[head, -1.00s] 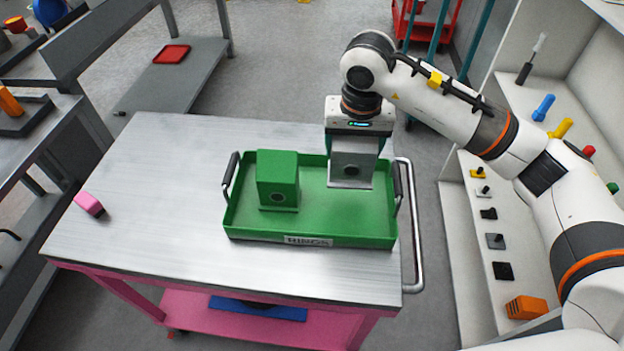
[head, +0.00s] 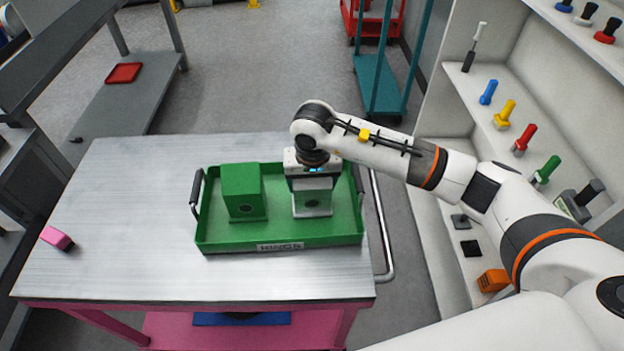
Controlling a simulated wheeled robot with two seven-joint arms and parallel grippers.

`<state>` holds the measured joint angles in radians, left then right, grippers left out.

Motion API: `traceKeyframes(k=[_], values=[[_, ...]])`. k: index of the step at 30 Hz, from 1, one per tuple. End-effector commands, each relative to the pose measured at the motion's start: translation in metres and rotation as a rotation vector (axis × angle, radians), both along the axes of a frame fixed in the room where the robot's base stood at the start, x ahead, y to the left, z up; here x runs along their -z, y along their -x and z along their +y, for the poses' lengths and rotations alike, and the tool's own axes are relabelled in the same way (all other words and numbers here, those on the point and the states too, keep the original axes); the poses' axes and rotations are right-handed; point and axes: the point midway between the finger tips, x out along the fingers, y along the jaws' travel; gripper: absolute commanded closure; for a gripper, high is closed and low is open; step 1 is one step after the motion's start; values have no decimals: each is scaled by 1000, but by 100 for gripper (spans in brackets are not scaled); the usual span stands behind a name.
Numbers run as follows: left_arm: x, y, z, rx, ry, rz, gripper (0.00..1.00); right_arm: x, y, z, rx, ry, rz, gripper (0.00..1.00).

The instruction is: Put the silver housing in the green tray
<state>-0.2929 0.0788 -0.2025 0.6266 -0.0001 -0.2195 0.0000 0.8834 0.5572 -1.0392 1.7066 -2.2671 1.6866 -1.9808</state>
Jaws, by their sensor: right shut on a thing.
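The silver housing (head: 312,205) is in the right half of the green tray (head: 290,240), upright, to the right of a green housing (head: 243,190). My right gripper (head: 311,186) reaches down over it from above and is shut on its upper part. The housing's lower front with a dark round hole shows below the gripper. Its base appears at the tray floor; I cannot tell if it touches. The tray lies on a metal-topped cart. My left gripper is not in view.
The cart top (head: 120,220) is mostly bare left of the tray, apart from a pink block (head: 57,238). A tray handle (head: 196,190) stands up at the left end. Shelves with coloured tools (head: 503,114) stand at the right, below and beyond my right arm.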

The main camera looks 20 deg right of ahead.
Motion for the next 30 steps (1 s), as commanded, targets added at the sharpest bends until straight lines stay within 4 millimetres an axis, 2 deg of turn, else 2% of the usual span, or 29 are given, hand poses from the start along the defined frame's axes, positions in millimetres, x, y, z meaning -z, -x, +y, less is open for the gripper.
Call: traceKeyframes(k=[5,6,9,17,20,22,30], values=[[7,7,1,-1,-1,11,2,4,0,0,0,0,-1,52],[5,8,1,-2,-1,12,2,3,0,0,0,0,0,17],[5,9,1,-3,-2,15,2,3,0,0,0,0,0,2],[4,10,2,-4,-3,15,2,2,0,0,0,0,1,2],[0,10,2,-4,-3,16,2,-2,0,0,0,0,1,2],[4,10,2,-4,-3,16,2,-6,0,0,0,-1,-3,2],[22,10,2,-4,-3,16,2,-61,8,2,-2,-1,-6,2]])
